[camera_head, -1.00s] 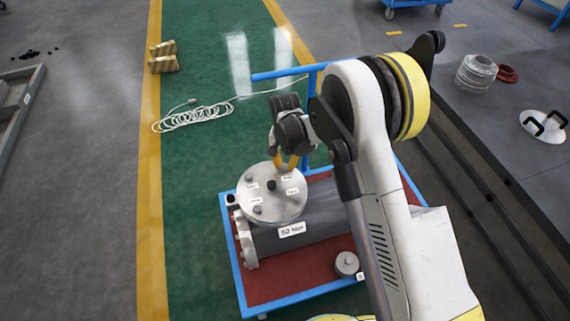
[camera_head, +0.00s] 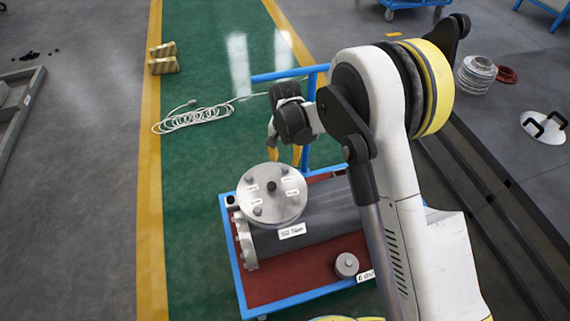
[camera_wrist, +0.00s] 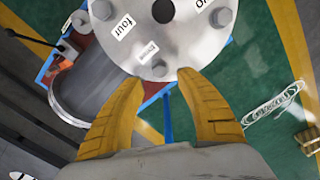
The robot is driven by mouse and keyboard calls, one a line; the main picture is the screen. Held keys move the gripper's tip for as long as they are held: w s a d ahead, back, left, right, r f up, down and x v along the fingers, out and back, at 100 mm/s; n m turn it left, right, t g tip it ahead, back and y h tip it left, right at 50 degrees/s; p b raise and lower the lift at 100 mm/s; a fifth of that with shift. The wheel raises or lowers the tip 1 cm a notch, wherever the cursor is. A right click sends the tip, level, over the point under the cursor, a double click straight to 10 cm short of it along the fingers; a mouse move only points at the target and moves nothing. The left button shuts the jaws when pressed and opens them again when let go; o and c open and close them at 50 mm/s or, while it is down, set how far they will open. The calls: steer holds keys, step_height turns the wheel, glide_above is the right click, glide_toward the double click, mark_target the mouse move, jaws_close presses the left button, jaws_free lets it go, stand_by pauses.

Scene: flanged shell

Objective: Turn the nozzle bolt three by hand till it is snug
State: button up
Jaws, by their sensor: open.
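The round grey nozzle flange (camera_head: 272,207) sits on top of the dark cylindrical shell (camera_head: 325,212), with several bolts and white labels around a dark central hole. My gripper (camera_head: 285,148) is open and empty at the flange's far edge. In the wrist view, a bolt head (camera_wrist: 160,68) lies at the flange rim, in line with the gap between the yellow fingertips (camera_wrist: 160,80). The small label beside that bolt is too blurred to read. The label to its left reads "four" (camera_wrist: 122,26). I cannot tell whether the fingertips touch the flange.
The shell lies on a blue-framed cart (camera_head: 240,285) with a red top. A small grey round part (camera_head: 346,264) stands at its front right.

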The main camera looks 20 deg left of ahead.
mark_target(285, 167)
step_height(285, 167, up, 8)
steer(key=shift+f, duration=0.15)
stand_by(0.5)
steer(key=s+d+r+t+y, duration=0.1)
steer(key=s+d+r+t, duration=0.25)
steer(key=d+r, duration=1.5)
steer(key=s+d+r+t+h, duration=0.1)
steer(key=s+d+t, duration=0.2)
steer(key=s+d, duration=1.3)
steer(key=shift+s+r+t, duration=0.2)
steer(key=shift+s+t, duration=0.05)
steer(key=shift+t, duration=0.1)
steer(key=shift+a, duration=0.1)
